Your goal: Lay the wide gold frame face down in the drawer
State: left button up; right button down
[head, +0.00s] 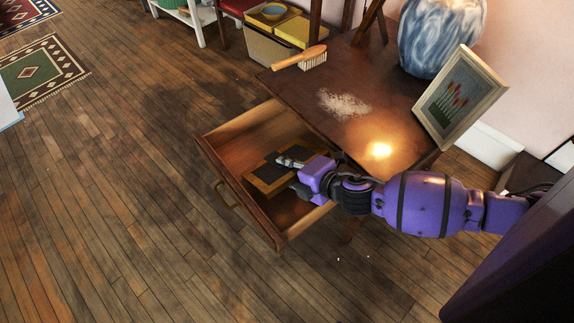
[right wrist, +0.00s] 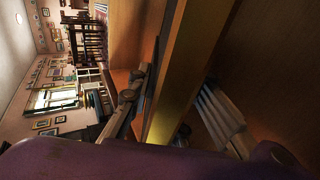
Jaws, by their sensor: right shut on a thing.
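The wide gold frame (head: 259,187) is inside the open drawer (head: 219,172), low over or on its floor; I cannot tell if it touches. A dark panel inside its gold border faces up. My right gripper (head: 291,173) reaches into the drawer from the right and is shut on the frame, hiding part of it. In the right wrist view the gold frame (right wrist: 178,85) runs as a long bar between the fingers of the right gripper (right wrist: 172,105). My left gripper is not in view.
The drawer belongs to a wooden table (head: 345,75). On its top are a wooden brush (head: 299,59), a patch of white powder (head: 343,104), a blue and white vase (head: 437,38) and a leaning flower picture (head: 458,98). The floor left of the drawer is clear.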

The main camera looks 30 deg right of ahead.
jog(key=shift+f, duration=0.5)
jog(key=shift+f+b, duration=0.4)
jog(key=shift+f, duration=0.1)
jog(key=c, duration=1.5)
grip_release()
jog(key=shift+c, duration=0.2)
jog(key=shift+f, duration=0.1)
jog(key=v, duration=0.7)
jog(key=shift+s+r, duration=0.2)
